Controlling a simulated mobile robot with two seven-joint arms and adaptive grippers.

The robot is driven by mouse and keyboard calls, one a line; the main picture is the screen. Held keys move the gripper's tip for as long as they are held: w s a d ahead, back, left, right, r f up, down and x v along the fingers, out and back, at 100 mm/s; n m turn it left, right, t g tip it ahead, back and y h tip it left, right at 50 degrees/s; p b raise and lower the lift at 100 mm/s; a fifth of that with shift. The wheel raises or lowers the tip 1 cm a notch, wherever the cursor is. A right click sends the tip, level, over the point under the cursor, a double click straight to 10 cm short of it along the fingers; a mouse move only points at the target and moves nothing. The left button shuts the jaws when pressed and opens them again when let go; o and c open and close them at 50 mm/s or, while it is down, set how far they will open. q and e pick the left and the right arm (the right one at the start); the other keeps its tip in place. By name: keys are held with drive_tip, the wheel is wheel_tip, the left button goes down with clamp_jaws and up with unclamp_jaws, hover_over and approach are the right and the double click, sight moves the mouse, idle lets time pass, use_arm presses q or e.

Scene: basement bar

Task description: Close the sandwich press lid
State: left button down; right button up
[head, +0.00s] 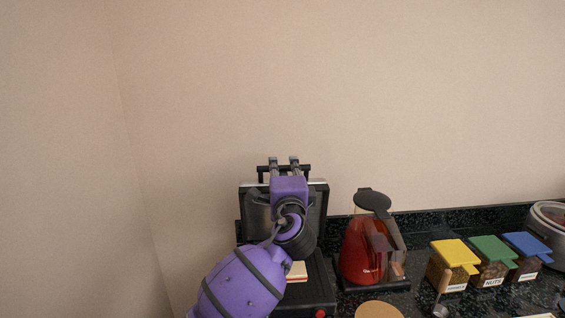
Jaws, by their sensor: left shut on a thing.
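The sandwich press (316,292) stands on the dark counter with its lid (319,208) raised nearly upright. Something pale, like a slice of bread (297,271), lies on the lower plate, partly hidden by my arm. My left gripper (284,162) is at the top of the lid, its fingers shut on the black lid handle (305,168). My purple left arm covers the middle of the lid and the left part of the base. My right gripper is not in view.
A red kettle (361,250) stands close to the right of the press. Farther right are containers with yellow (455,252), green (492,249) and blue (527,243) lids. A round tan thing (378,310) lies in front. The wall is close behind the counter.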

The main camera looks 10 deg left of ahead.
use_arm(q)
drive_tip(key=s+t+b, duration=0.1)
drive_tip(key=s, duration=0.1)
drive_tip(key=s+d+f+t+b, duration=0.1)
drive_tip(key=s, duration=0.1)
drive_tip(key=s+f+b, duration=0.1)
drive_tip(key=s, duration=0.1)
drive_tip(key=shift+d+t+y, duration=0.4)
drive_tip(key=shift+s+r, duration=0.2)
drive_tip(key=shift+s, duration=0.05)
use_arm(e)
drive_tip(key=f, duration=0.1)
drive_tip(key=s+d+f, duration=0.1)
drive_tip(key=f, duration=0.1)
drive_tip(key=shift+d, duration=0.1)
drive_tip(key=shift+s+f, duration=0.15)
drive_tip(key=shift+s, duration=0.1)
